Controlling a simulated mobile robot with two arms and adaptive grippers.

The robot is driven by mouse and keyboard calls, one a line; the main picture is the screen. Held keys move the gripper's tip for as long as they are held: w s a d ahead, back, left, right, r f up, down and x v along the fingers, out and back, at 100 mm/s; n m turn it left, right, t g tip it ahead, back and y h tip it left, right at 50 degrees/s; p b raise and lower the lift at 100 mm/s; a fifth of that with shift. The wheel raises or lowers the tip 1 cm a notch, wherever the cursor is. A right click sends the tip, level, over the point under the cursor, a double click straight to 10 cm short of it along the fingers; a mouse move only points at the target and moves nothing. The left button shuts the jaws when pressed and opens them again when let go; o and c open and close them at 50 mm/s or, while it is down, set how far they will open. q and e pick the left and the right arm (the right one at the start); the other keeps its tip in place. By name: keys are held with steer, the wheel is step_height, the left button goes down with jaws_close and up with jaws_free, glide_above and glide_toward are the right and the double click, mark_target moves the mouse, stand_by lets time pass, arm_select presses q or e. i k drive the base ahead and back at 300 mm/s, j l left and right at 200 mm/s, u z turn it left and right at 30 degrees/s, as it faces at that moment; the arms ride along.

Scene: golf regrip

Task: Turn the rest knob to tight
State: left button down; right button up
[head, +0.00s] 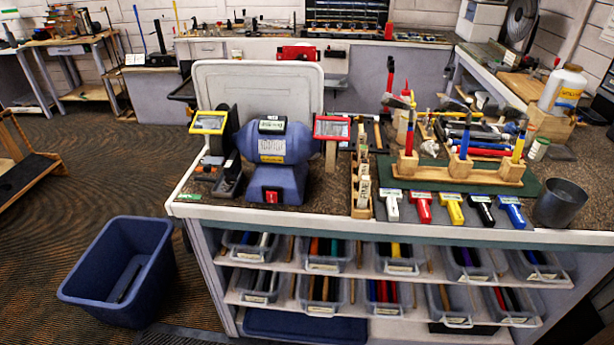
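A blue bench grinder (285,150) stands on the left part of the workbench in the head view. It has a yellow-framed shield (209,122) on its left and a red-framed shield (331,127) on its right. A red switch (271,196) is on the front of its base. A dark grey piece (229,182) that looks like a tool rest sits at the grinder's lower left, below the yellow shield. I cannot pick out the rest knob or its setting at this size. Neither of my grippers is in view.
Bins fill the shelves below. A blue tub (85,272) stands on the floor at left. A grey cup (562,205) is at right.

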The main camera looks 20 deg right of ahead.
mark_target(232, 180)
steer(key=i+j+z, duration=0.15)
steer(key=z, duration=0.3)
steer(key=i+j+z, duration=0.1)
steer(key=z, duration=0.3)
steer(key=j+z, duration=0.3)
steer(key=z, duration=0.15)
steer(key=i+j+z, duration=0.1)
steer(key=j+z, duration=0.15)
steer(key=z, duration=0.15)
steer(key=j+z, duration=0.25)
steer(key=z, duration=0.2)
